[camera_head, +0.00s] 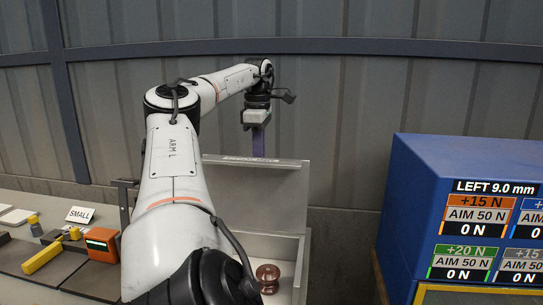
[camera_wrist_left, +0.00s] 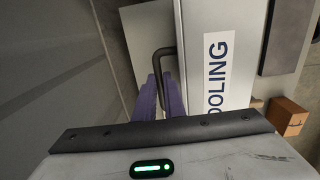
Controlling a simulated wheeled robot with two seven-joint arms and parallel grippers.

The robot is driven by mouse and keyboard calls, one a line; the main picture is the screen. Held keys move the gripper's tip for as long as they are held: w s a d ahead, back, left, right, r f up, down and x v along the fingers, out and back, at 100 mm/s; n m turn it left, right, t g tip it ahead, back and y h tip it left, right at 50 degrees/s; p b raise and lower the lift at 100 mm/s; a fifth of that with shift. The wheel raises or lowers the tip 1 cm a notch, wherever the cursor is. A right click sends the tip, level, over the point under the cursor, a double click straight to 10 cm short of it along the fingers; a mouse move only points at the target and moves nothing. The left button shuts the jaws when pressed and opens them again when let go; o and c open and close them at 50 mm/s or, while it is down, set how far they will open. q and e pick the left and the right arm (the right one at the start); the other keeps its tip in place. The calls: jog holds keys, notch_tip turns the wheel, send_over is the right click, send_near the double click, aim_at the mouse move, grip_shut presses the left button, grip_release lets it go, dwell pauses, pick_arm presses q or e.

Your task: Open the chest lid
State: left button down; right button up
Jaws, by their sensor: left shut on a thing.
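The chest (camera_head: 302,262) is a pale grey box right of my left arm. Its lid (camera_head: 262,190) stands raised, roughly upright, at the back, and the box below is open. In the left wrist view the lid (camera_wrist_left: 207,85) shows pale, with a label partly reading "OOLING". A dark bent handle (camera_wrist_left: 163,50) sticks out from the lid's edge. My left gripper (camera_head: 259,150) is above the lid's top edge. Its purple fingers (camera_wrist_left: 170,95) are shut on the handle in the wrist view. My left arm hides the chest's left part. My right gripper is not in view.
A brown rounded insulator (camera_head: 267,278) sits inside the chest. A blue cabinet (camera_head: 413,190) with a force display stands at the right. At the left, a bench holds an orange device (camera_head: 102,245), yellow tools and a "SMALL" card (camera_head: 80,214). A corrugated wall stands behind.

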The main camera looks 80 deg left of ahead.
pick_arm(q)
jog(key=shift+w+a+f, duration=0.1)
jog(key=shift+a+f, duration=0.25)
jog(key=shift+a, duration=0.3)
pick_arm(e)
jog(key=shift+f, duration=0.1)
pick_arm(q)
jog(key=c, duration=2.1)
grip_release()
jog(key=shift+f, duration=0.1)
jog(key=shift+o, duration=1.3)
jog(key=shift+w+a+f, duration=0.1)
jog(key=shift+a+f, duration=0.25)
jog(key=shift+a, duration=0.1)
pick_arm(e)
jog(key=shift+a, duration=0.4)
pick_arm(q)
jog(key=shift+w+r, duration=0.1)
jog(key=shift+r, duration=0.05)
